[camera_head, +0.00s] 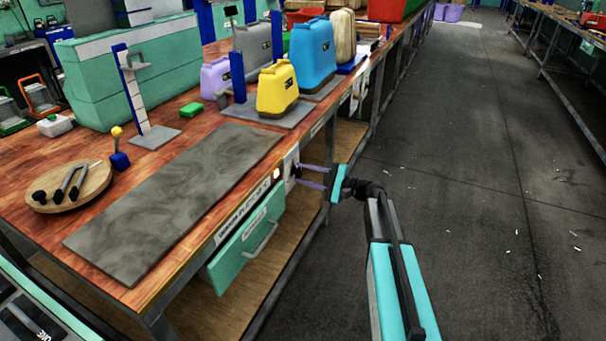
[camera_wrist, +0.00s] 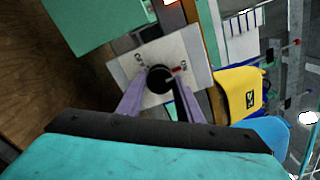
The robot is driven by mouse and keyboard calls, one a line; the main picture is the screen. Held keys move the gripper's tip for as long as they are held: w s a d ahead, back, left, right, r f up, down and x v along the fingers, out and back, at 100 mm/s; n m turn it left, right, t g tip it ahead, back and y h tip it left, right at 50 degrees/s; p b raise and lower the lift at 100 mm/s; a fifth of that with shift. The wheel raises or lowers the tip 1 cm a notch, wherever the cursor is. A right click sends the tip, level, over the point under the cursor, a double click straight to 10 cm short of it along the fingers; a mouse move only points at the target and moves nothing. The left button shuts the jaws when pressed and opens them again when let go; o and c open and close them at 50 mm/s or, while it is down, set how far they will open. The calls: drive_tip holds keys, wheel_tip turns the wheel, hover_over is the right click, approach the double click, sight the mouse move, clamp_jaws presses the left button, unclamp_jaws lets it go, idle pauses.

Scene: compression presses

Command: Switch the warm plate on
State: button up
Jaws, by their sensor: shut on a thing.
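A white switch panel (camera_head: 291,168) is on the front edge of the bench. My gripper (camera_head: 300,176) reaches the panel from the aisle side. In the wrist view, its purple fingers (camera_wrist: 155,97) are shut on the knob, one on each side. A flat grey slab (camera_head: 175,200) lies bare on the bench top; I cannot tell for certain that it is the warm plate.
A small orange-white spot (camera_head: 277,174) shows beside the panel. A green drawer (camera_head: 246,245) with a handle hangs under the bench. Yellow (camera_head: 277,90) and blue (camera_head: 312,55) containers stand behind the slab. A round wooden board (camera_head: 90,190) holds tools.

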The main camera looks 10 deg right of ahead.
drive_tip(key=shift+d, duration=0.25)
drive_tip(key=o, duration=1)
drive_tip(key=shift+o, duration=0.2)
drive_tip(key=shift+a, duration=0.1)
drive_tip(key=v, duration=1.4)
drive_tip(key=shift+a, duration=0.1)
